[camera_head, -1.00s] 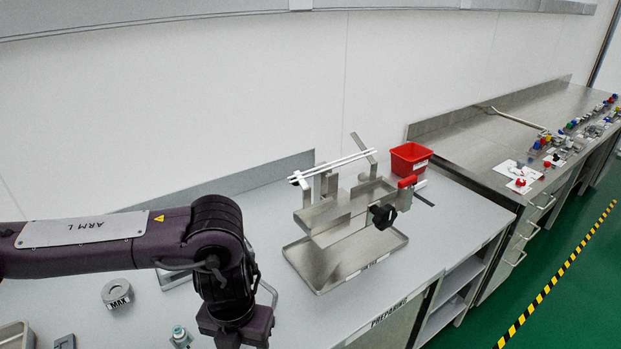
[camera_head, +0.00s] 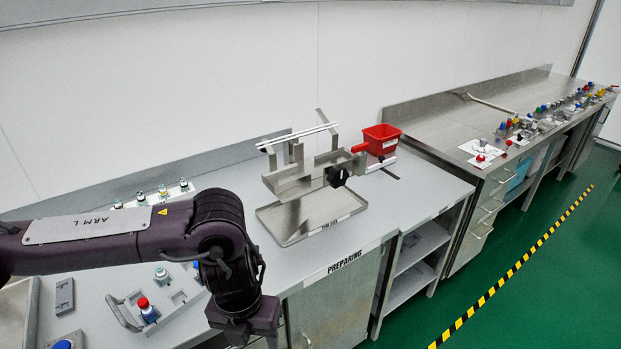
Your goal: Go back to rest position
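My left arm, labelled "ARM L", reaches in from the left above the bench and bends downward at its dark elbow-like joint. Its lowest visible link is in front of the bench's front edge, near the bottom of the picture. No fingers of my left gripper show. My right arm and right gripper are out of the picture.
A metal stand with a tray (camera_head: 290,236) sits on the grey bench labelled "PREPARING". A blue-and-red-capped bottle (camera_head: 147,308) is in a grey holder at lower left. Green floor with a yellow-black stripe (camera_head: 520,262) is clear at right.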

